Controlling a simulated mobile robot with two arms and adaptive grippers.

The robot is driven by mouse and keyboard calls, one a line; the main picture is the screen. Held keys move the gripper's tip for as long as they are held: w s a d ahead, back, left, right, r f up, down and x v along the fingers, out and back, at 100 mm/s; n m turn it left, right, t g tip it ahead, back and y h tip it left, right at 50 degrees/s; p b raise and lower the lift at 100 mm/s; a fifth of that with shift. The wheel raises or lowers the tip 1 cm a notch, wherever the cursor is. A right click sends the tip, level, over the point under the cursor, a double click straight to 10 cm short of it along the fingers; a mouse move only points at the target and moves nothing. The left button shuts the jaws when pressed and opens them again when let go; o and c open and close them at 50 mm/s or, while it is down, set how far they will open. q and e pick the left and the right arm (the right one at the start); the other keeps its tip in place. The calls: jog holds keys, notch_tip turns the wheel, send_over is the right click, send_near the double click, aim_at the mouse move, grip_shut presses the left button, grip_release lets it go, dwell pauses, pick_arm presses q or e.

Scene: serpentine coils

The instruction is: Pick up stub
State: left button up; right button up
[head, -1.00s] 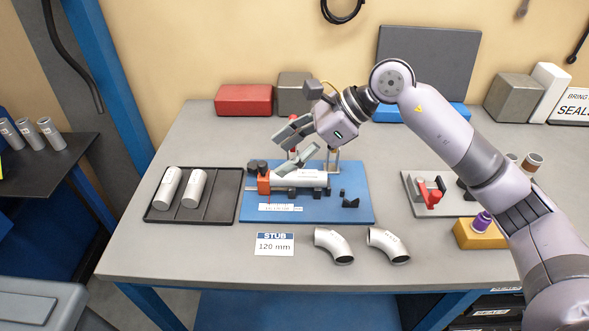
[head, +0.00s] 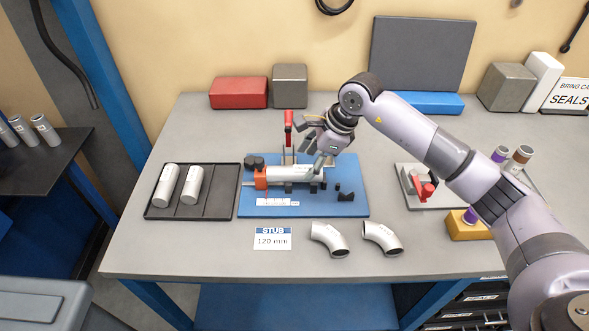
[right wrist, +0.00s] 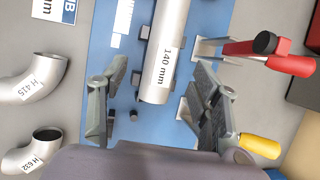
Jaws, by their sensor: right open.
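A silver tube (head: 290,173) marked 140 mm lies in a fixture on the blue plate (head: 340,205); it also shows in the right wrist view (right wrist: 166,50). A card (head: 272,239) reading STUB 120 mm lies in front. Two more silver tubes, one at the left (head: 166,185) and one beside it (head: 192,186), lie in the dark tray (head: 222,205). My right gripper (head: 318,158) is open at the fixture tube's right end. In the right wrist view its fingers (right wrist: 156,78) show on either side of the tube, apart from it. My left gripper is not in view.
A clamp with a red handle (head: 288,125) stands behind the fixture tube. Two silver elbows, one left (head: 328,238) and one right (head: 381,237), lie in front of the plate. A small fixture with a red handle (head: 422,188) stands at right. The tray's right side is empty.

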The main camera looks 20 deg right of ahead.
aim_at(302, 169)
jog(key=p+x, duration=0.2)
jog(key=x, duration=0.2)
jog(key=shift+w+a+f+p, duration=0.1)
jog(key=shift+w+f+p, duration=0.15)
jog(key=shift+p, duration=0.05)
jog(key=shift+w+a+f, duration=0.1)
jog(key=shift+f, duration=0.35)
grip_shut()
